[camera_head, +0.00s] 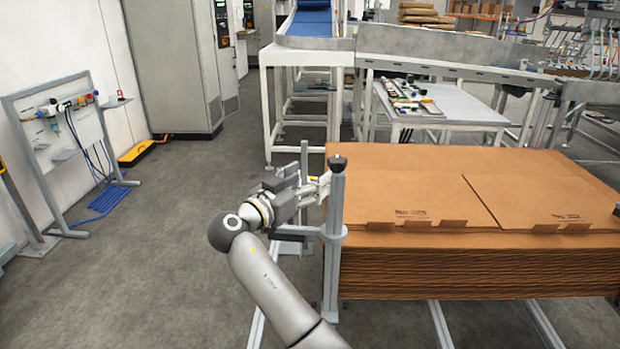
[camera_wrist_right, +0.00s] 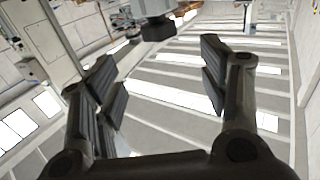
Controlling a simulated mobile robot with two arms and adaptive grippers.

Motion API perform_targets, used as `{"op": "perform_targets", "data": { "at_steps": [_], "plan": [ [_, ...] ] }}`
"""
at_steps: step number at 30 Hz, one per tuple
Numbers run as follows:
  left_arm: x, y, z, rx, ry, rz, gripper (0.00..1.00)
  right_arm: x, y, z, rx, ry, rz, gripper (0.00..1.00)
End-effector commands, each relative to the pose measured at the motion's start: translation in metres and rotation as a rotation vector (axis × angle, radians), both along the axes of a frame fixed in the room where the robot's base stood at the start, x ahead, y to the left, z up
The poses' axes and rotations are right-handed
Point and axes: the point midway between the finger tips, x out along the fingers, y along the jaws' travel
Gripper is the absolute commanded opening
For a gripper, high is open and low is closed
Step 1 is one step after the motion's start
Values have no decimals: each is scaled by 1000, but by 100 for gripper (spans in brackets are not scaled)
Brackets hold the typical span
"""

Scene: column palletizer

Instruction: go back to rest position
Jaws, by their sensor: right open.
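My right gripper (camera_head: 306,184) is in the middle of the head view, at the end of my grey arm. It is near the grey guide post (camera_head: 337,200) at the left edge of the cardboard stack, and I cannot tell whether it touches the post. In the right wrist view the two fingers (camera_wrist_right: 160,90) stand wide apart with nothing between them. Behind them are the ceiling and its bright lights. My left gripper is not in view.
A tall stack of flat cardboard (camera_head: 450,265) fills the right side. A steel-framed conveyor (camera_head: 315,50) and a table (camera_head: 455,105) stand behind it. A panel stand (camera_head: 60,150) and a grey cabinet (camera_head: 172,65) are at the left. The floor (camera_head: 150,260) between is clear.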

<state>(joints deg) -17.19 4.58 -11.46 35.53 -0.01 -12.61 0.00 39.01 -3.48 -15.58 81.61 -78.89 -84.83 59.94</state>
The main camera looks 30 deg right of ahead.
Motion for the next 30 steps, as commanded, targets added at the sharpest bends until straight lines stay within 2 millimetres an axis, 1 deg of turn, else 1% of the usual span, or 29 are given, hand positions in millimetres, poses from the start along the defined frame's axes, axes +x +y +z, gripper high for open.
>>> {"op": "perform_targets", "data": {
  "at_steps": [10,12,14,17,18,19,20,21,22,23,24,26,27,29,30],
  "plan": [
    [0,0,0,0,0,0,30,1,0,-1,1,4,2,68],
    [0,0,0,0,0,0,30,3,0,-10,-1,29,15,68],
    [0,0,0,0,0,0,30,8,1,-28,-3,79,39,68],
    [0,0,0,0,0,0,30,19,5,-81,-4,219,116,68],
    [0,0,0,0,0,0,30,22,7,-109,-2,289,156,68],
    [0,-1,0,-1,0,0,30,24,9,-131,0,344,189,68],
    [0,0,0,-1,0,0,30,25,11,-155,4,400,222,68],
    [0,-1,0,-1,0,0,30,24,14,-186,11,471,266,68],
    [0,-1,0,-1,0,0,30,22,16,-209,17,521,299,68],
    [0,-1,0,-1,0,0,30,19,19,-232,23,571,332,68],
    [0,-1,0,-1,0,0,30,14,23,-262,34,634,376,68],
    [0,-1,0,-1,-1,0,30,3,28,-307,53,723,439,68],
    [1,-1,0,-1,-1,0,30,-7,32,-336,68,779,481,68],
    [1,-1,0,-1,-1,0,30,-24,38,-379,92,860,543,68],
    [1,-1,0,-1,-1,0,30,-38,41,-406,111,910,583,68]
  ]
}}
